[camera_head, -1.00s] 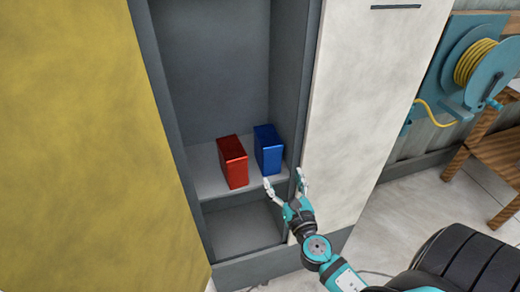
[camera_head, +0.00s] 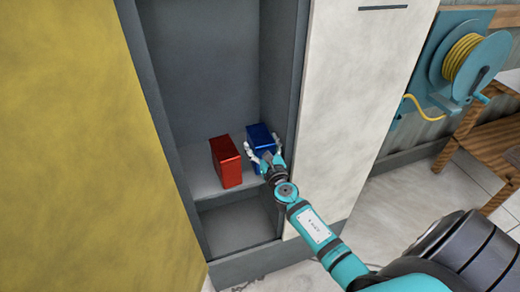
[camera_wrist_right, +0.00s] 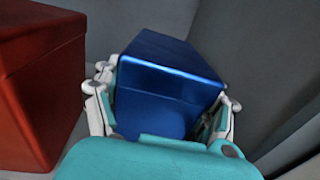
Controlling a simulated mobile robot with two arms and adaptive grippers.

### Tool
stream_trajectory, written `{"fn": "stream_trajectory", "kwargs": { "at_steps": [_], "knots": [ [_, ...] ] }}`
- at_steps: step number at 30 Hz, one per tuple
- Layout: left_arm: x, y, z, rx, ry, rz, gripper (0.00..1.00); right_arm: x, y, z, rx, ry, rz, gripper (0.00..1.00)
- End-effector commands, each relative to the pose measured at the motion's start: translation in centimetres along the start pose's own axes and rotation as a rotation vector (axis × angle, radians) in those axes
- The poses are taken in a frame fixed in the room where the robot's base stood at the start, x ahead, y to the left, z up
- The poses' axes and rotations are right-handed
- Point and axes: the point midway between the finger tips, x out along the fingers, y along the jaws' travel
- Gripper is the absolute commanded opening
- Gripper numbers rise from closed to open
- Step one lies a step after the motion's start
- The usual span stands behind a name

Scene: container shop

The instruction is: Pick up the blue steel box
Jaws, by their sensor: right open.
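The blue steel box (camera_head: 261,138) stands on the cabinet shelf at the right, near the cabinet's side wall. My right gripper (camera_head: 264,153) is at the front of the blue box, with one finger on each side of it. In the right wrist view the blue box (camera_wrist_right: 168,80) fills the middle, between the open fingers of the right gripper (camera_wrist_right: 165,105). Whether the fingers touch the box's sides I cannot tell. My left gripper is not in view.
A red box (camera_head: 226,162) stands just left of the blue box, close to the gripper's left finger. The cabinet shelf (camera_head: 204,185) has a lower compartment under it. A white door (camera_head: 345,110) and a yellow door (camera_head: 75,150) flank the opening.

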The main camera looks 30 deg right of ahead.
Motion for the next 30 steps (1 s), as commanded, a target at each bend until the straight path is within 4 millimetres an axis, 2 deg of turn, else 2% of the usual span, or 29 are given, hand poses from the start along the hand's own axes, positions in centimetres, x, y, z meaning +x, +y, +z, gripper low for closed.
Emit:
{"fn": "stream_trajectory", "kwargs": {
  "at_steps": [8, 24, 30],
  "knots": [
    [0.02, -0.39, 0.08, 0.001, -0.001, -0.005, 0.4, 0.38, 0.02, -0.04, 0.001, 0.001, 0.0, 0.74],
    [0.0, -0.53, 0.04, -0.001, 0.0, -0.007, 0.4, 0.42, 0.04, 0.18, 0.002, -0.003, 0.001, 0.07],
    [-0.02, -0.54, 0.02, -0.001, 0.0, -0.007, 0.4, 0.41, 0.04, 0.18, 0.002, -0.003, 0.001, 0.07]
  ]
}}
